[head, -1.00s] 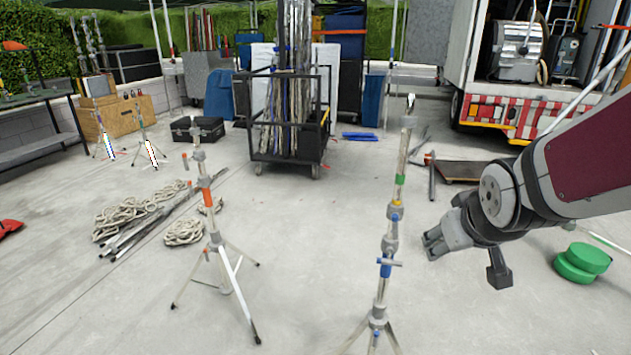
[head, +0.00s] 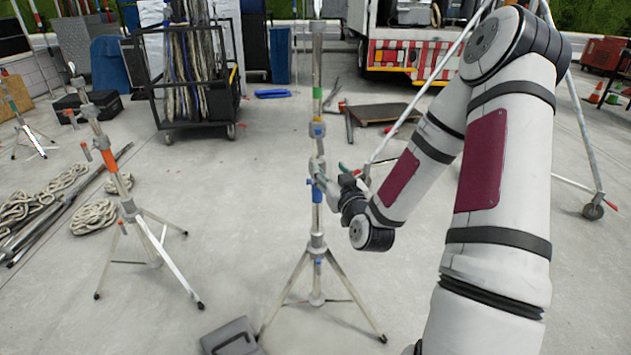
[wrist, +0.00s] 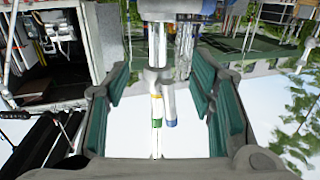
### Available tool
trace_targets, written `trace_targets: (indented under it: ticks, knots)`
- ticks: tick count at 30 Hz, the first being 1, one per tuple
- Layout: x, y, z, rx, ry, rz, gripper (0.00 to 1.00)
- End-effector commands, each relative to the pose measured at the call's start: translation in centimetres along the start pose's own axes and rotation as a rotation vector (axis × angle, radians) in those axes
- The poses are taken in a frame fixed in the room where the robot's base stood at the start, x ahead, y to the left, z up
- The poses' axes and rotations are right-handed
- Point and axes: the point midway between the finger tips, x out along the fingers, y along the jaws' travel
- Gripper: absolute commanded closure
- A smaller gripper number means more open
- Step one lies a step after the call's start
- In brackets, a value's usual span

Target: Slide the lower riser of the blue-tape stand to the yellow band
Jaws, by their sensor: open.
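The blue-tape stand (head: 317,215) stands upright on its tripod legs in the middle of the head view. Blue tape marks its pole low down, with a grey collar just above. The yellow band (head: 317,119) is higher up, below a green band (head: 317,80). My gripper (head: 335,178) is at the stand's right side, level with the collar above the blue tape. In the wrist view, which looks upside down, my gripper (wrist: 158,88) is open. The stand's pole (wrist: 156,95) shows between its green pads, apart from both. Whether the pole is within finger reach is hard to tell.
An orange-taped stand (head: 130,205) stands to the left, near coiled rope (head: 93,217). A grey case-like object (head: 231,338) lies by the stand's front left foot. A wheeled cart of poles (head: 190,75) and a truck (head: 405,50) are behind. Floor around the stand is mostly clear.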

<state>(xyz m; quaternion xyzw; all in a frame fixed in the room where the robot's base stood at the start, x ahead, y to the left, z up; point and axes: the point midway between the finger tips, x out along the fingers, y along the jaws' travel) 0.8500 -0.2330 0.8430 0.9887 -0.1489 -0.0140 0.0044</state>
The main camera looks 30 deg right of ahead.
Motion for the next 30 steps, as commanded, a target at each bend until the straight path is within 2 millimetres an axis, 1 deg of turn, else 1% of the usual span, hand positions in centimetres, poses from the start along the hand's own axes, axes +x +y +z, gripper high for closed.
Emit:
trace_targets:
  ticks: [3, 8, 30]
  knots:
    - [0.1, 0.6, 0.2, 0.014, 0.025, 0.02, 0.5]
    - [1.0, 0.7, 0.0, 0.014, 0.03, 0.022, 0.5]
    - [10.8, 0.7, -0.1, 0.012, 0.029, 0.019, 0.5]
